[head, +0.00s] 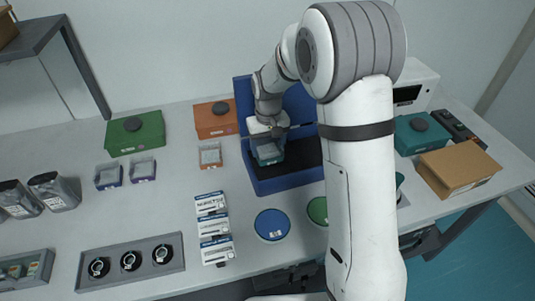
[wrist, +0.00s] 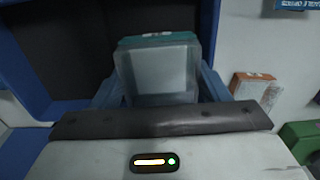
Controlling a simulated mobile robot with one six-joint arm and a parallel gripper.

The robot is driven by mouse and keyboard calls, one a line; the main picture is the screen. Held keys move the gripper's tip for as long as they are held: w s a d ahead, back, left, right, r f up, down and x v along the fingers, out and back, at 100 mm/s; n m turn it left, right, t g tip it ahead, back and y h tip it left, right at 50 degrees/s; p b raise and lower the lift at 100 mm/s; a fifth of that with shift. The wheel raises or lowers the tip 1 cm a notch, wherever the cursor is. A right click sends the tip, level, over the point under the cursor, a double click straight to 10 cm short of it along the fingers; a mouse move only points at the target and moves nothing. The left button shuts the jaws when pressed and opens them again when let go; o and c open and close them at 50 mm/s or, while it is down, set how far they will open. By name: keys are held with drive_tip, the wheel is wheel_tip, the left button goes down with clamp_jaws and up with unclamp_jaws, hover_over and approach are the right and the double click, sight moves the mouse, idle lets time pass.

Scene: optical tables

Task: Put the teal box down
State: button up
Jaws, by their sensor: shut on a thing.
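The teal box (head: 268,153) is small, with a clear top and a teal edge. My gripper (head: 268,140) is shut on it and points down over the open blue case (head: 290,184). In the wrist view the teal box (wrist: 158,70) sits between the two blue fingers of my gripper (wrist: 159,92). The case has its lid raised at the back and a dark inside. I cannot tell whether the box touches the case floor.
A larger teal bin (head: 408,141) and a cardboard box (head: 458,168) stand right of the case. Orange (head: 208,125) and green (head: 125,139) bins stand to its left. A small orange box (head: 210,156), a blue disc (head: 272,225) and white packets (head: 214,228) lie nearby.

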drive_tip(key=shift+w+d+f+p, duration=0.1)
drive_tip(key=shift+f+p, duration=0.05)
drive_tip(key=shift+f, duration=1.05)
drive_tip(key=shift+d+f+p, duration=0.1)
drive_tip(key=shift+f+p, duration=0.05)
drive_tip(key=shift+f, duration=1)
drive_tip(key=shift+r, duration=0.1)
drive_tip(key=shift+f, duration=0.2)
drive_tip(key=o, duration=0.7)
drive_tip(key=shift+r, duration=0.2)
